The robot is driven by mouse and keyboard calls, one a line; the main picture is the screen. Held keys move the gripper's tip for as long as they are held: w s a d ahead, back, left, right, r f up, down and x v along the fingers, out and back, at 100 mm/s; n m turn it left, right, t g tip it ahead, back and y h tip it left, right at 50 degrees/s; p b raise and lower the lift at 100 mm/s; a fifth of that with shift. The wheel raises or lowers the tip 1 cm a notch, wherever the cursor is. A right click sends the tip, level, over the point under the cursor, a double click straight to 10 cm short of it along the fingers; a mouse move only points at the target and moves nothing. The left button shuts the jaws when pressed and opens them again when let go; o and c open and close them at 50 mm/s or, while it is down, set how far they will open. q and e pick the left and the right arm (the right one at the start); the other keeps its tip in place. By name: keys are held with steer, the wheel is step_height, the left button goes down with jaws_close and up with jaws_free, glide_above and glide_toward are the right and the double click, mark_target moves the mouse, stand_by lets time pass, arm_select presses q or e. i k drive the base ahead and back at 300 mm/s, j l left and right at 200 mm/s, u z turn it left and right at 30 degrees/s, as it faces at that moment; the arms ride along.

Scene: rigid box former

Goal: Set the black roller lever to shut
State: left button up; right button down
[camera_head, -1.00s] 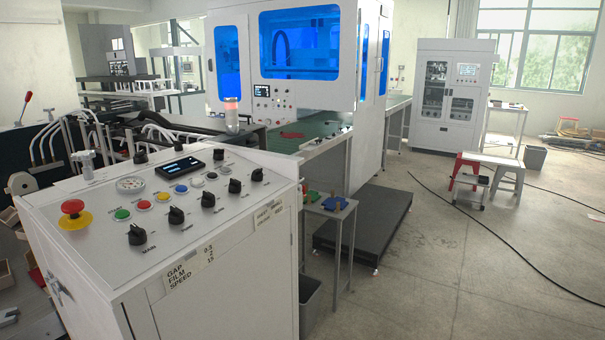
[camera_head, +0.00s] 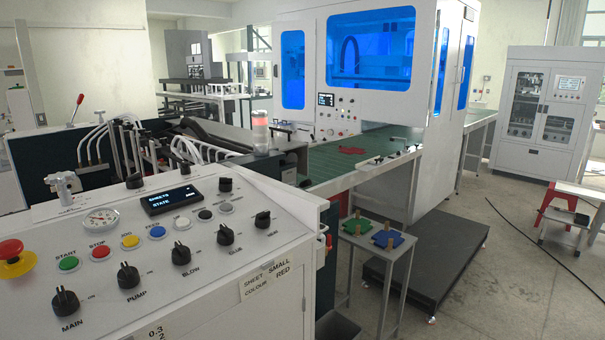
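I cannot single out a black roller lever for certain. A lever with a red grip (camera_head: 77,108) stands upright behind the control cabinet at the left; its mechanism is too small to read. A grey tap-like handle (camera_head: 65,186) stands at the cabinet's back left edge. The white control cabinet (camera_head: 250,235) fills the lower left. Its sloped top bears several black rotary knobs, including MAIN (camera_head: 66,301) and PUMP (camera_head: 128,275). Neither of my grippers is in view.
A red mushroom button (camera_head: 12,254) and a small display (camera_head: 172,199) are on the panel. A small table (camera_head: 385,242) with blue and green pieces stands to its right, near a dark low platform (camera_head: 424,262). Grey floor (camera_head: 500,290) is open at the right.

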mark_target(308, 183)
steer(key=i, duration=0.55)
steer(key=i+l+u, duration=0.1)
steer(key=u, duration=0.3)
steer(key=l+u, duration=0.6)
steer(key=u, duration=0.15)
steer(key=i, duration=0.05)
